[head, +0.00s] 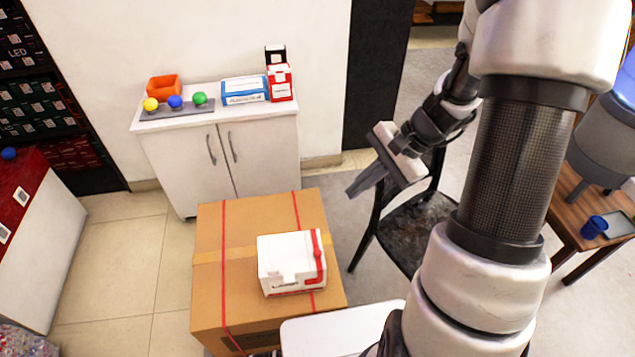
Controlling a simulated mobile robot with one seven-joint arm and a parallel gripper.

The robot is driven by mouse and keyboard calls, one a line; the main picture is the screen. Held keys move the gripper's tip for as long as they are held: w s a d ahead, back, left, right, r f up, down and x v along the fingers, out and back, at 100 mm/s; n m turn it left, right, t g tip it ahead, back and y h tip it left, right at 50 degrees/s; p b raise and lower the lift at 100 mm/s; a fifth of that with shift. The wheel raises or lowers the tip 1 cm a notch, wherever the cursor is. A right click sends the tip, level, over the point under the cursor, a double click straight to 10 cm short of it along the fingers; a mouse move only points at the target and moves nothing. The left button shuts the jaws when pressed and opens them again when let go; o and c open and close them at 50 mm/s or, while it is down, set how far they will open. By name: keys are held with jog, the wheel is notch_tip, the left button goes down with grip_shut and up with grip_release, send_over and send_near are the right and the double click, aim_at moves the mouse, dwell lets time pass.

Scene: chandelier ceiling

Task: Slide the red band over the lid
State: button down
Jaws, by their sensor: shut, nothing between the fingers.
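A small white box with a white lid (283,250) sits on top of a large cardboard box. A red band (317,248) runs across the right end of the lid and down the front, where a small red piece shows. I cannot tell how the band is fixed or what it does on the hidden back and right sides. A white tab hangs over the front of the lid. My gripper (352,189) is shut and empty. It is in the air, above and to the right of the white box in the picture, apart from it.
The cardboard box (225,285) carries thin red straps. A white cabinet (265,165) behind it holds coloured balls, an orange bin (164,87), and blue-white and red-white boxes. A black chair (415,225) stands under my gripper. Tiled floor is free at left.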

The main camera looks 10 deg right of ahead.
jog(key=d+f+m+b, duration=0.1)
jog(key=d+f+m, duration=0.1)
jog(key=f, duration=0.7)
jog(key=d+f+m+t+y+b, duration=0.1)
jog(key=f+m, duration=0.3)
jog(key=f, duration=0.5)
jog(key=d+f+m+t+y+b, duration=0.1)
jog(key=d+f+m+b, duration=0.1)
jog(key=f, duration=0.7)
jog(key=shift+s+d+m, duration=0.25)
jog(key=shift+d+m, duration=0.55)
jog(key=shift+m, duration=0.1)
jog(key=shift+f+b, duration=0.1)
jog(key=shift+b, duration=0.2)
jog(key=b, duration=0.1)
send_near(321, 255)
notch_tip(321, 255, down, 5)
jog(key=w+a, duration=0.1)
jog(key=a, duration=0.1)
jog(key=shift+w+a, duration=0.4)
jog(key=shift+a, duration=0.3)
